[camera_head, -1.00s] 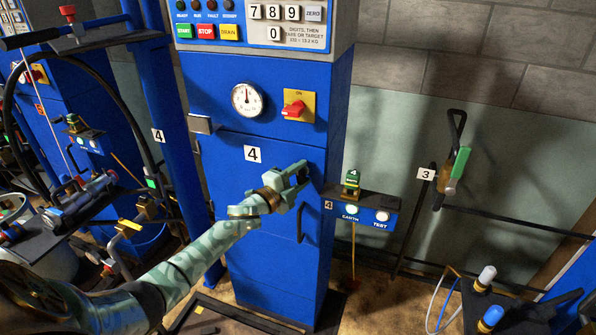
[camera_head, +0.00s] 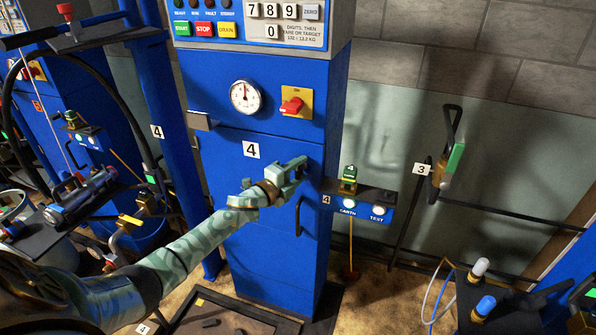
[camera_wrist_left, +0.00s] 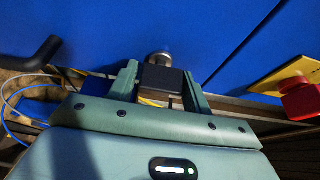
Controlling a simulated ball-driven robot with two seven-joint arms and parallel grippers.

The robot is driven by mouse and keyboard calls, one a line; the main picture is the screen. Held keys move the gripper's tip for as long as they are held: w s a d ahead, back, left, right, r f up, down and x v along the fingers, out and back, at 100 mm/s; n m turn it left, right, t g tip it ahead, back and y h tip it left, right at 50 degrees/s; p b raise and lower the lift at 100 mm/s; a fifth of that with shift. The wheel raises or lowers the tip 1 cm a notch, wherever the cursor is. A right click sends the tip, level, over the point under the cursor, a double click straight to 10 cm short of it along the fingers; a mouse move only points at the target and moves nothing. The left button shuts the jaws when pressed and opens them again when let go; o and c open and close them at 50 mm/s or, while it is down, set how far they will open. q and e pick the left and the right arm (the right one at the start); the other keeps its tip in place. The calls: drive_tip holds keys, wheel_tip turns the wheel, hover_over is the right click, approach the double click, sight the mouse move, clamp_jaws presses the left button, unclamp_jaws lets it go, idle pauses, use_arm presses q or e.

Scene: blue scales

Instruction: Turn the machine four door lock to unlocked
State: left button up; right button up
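Machine four (camera_head: 262,240) is the tall blue cabinet with a "4" plate (camera_head: 251,150) on its door. My left gripper (camera_head: 296,172) is at the door's right edge, above the black door handle (camera_head: 299,215). In the left wrist view, the door lock shows as a black block (camera_wrist_left: 161,78) with a silver round part (camera_wrist_left: 159,58) behind it, against the blue door. My left gripper's two fingers (camera_wrist_left: 163,85) stand on either side of the block, with hardly any gap. In the head view the gripper hides the lock. My right gripper is out of view.
Above the door are a gauge (camera_head: 245,97) and a red switch (camera_head: 291,106) on a yellow plate. An earth/test box (camera_head: 360,200) juts out right of the cabinet. Another blue machine stands at left. A black rail (camera_head: 510,213) runs along the right wall.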

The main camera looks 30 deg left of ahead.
use_arm(q)
drive_tip(key=shift+o, duration=0.8)
drive_tip(key=shift+s, duration=0.3)
drive_tip(key=s+a+p, duration=0.2)
drive_tip(key=s, duration=1.3)
drive_tip(key=shift+s+a+p, duration=0.25)
drive_tip(key=shift+p, duration=0.05)
